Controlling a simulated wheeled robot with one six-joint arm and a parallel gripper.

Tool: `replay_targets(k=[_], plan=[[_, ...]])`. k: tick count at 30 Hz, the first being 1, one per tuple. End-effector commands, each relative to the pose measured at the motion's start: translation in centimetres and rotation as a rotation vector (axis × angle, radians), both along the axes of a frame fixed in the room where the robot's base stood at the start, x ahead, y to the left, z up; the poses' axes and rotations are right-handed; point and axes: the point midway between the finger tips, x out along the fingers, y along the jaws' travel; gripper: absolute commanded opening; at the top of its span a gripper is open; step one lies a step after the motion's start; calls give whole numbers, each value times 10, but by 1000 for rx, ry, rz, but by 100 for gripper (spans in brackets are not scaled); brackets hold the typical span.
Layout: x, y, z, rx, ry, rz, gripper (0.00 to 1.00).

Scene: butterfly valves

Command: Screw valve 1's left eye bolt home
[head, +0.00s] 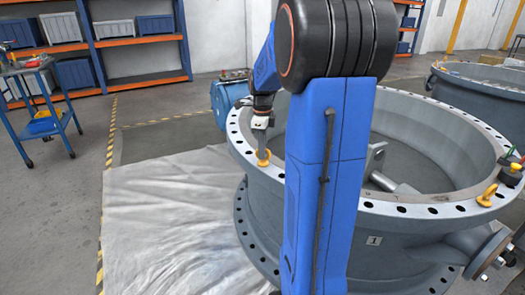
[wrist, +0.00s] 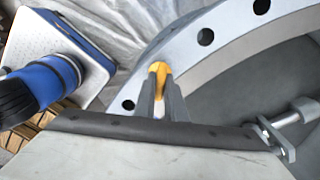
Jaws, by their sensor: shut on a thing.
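Valve 1 (head: 400,215) is a large grey flanged ring with a "1" label on its side. Its left eye bolt (head: 263,157) is yellow and stands at the left of the top flange. My gripper (head: 262,134) is above that bolt and shut on it. In the wrist view the fingers (wrist: 160,92) close around the yellow eye bolt (wrist: 158,68) over the flange, between open bolt holes. The fingers hide the bolt's lower part, so its seating cannot be seen. Another yellow eye bolt (head: 487,195) stands on the right of the flange.
A second large grey valve (head: 480,95) stands at the back right. A blue cart with tools (head: 40,95) and shelves (head: 120,45) are at the left and back. A pale sheet (head: 165,215) covers the floor left of the valve. My blue arm hides part of the flange.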

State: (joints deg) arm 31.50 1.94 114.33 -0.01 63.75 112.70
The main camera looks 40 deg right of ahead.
Motion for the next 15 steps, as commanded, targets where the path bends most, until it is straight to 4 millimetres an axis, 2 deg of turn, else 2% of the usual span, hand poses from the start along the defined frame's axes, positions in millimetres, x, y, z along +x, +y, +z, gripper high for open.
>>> replay_targets(k=[15], plan=[[1,-1,1,-2,-3,-447,0]])
